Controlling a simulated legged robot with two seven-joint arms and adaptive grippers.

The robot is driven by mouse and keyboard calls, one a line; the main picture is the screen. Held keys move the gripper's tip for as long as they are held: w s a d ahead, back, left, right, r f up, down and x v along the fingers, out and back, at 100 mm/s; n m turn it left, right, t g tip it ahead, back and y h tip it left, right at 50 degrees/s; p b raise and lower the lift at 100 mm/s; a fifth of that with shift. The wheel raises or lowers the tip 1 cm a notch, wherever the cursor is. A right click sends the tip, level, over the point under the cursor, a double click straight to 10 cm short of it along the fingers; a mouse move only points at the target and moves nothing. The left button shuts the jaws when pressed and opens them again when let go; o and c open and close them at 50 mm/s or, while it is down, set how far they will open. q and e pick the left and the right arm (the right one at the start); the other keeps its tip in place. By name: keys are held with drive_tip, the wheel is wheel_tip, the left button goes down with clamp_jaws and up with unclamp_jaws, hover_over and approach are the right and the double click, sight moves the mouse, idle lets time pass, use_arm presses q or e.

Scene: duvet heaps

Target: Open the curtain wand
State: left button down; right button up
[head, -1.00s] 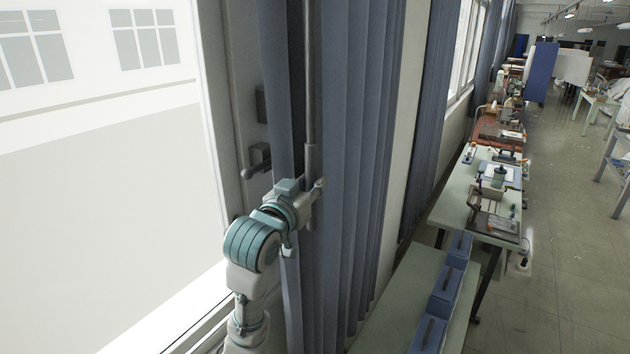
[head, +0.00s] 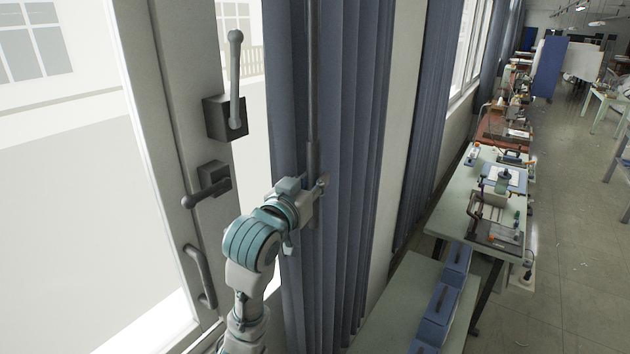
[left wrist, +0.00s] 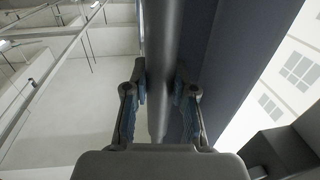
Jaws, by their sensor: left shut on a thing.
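The curtain wand (head: 313,90) is a thin grey rod with a thicker lower end, hanging upright in front of the blue-grey curtain (head: 352,170). My left gripper (head: 318,190) is shut on the wand's thicker lower part. In the left wrist view the wand (left wrist: 163,60) runs between the two fingers of the gripper (left wrist: 160,100), with the curtain (left wrist: 225,50) just behind it. The curtain's left edge now hangs right of the window frame's handles. My right gripper is in neither view.
The window frame at left carries an upright lever handle (head: 235,85), a second lever (head: 207,190) and a pull handle (head: 201,275). Benches with equipment (head: 490,215) and blue boxes (head: 441,300) stand at right. The floor (head: 570,230) beyond is open.

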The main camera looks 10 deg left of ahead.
use_arm(q)
drive_tip(key=c, duration=0.9)
unclamp_jaws()
drive_tip(key=shift+s, duration=0.2)
drive_tip(key=s, duration=0.3)
drive_tip(key=s+a, duration=0.1)
drive_tip(key=s, duration=0.3)
drive_tip(key=s+a, duration=0.1)
drive_tip(key=s, duration=0.3)
drive_tip(key=shift+s+a+f, duration=0.1)
drive_tip(key=shift+s+a, duration=0.1)
